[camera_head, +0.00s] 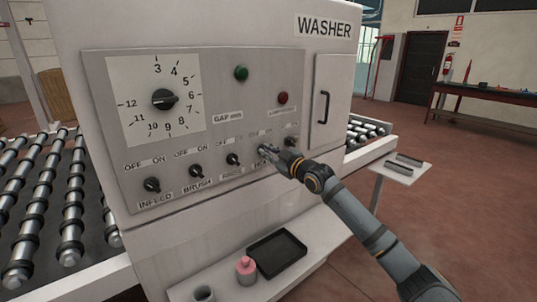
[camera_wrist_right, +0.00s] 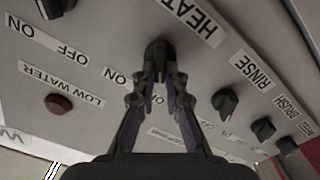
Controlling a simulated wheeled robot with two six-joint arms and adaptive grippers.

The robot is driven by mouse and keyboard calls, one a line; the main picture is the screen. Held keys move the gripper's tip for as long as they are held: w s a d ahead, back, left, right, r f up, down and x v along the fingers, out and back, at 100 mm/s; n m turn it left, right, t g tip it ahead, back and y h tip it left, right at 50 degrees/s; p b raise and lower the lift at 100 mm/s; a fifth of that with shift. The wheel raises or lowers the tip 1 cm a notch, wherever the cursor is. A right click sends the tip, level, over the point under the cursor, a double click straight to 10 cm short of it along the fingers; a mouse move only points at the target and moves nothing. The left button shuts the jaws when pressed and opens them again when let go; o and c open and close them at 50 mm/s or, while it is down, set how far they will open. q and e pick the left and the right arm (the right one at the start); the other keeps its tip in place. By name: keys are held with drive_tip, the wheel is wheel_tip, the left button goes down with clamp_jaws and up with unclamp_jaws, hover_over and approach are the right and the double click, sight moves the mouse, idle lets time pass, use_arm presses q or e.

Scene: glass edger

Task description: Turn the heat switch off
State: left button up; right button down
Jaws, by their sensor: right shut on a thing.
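The heat switch is a black rotary knob (camera_wrist_right: 158,52) on the grey panel, beside the HEAT label (camera_wrist_right: 195,22) in the right wrist view. My right gripper (camera_wrist_right: 160,78) is shut on this knob, with its two fingertips on either side of it. In the head view my right gripper (camera_head: 266,152) reaches the lower right of the panel (camera_head: 215,110) and covers the heat switch. The fingers partly hide the knob, so I cannot tell which way it points. My left gripper is not in view.
Neighbouring knobs sit close by: rinse (camera_head: 233,160), brush (camera_head: 196,171), infeed (camera_head: 152,185) and one at the right (camera_head: 291,142). A large dial (camera_head: 164,99) and a green button (camera_head: 241,72) are above.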

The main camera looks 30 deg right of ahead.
drive_tip(key=shift+f, duration=0.1)
idle(0.4)
drive_tip(key=c, duration=1.4)
unclamp_jaws()
wheel_tip(320, 180, up, 10)
drive_tip(key=shift+r, duration=0.1)
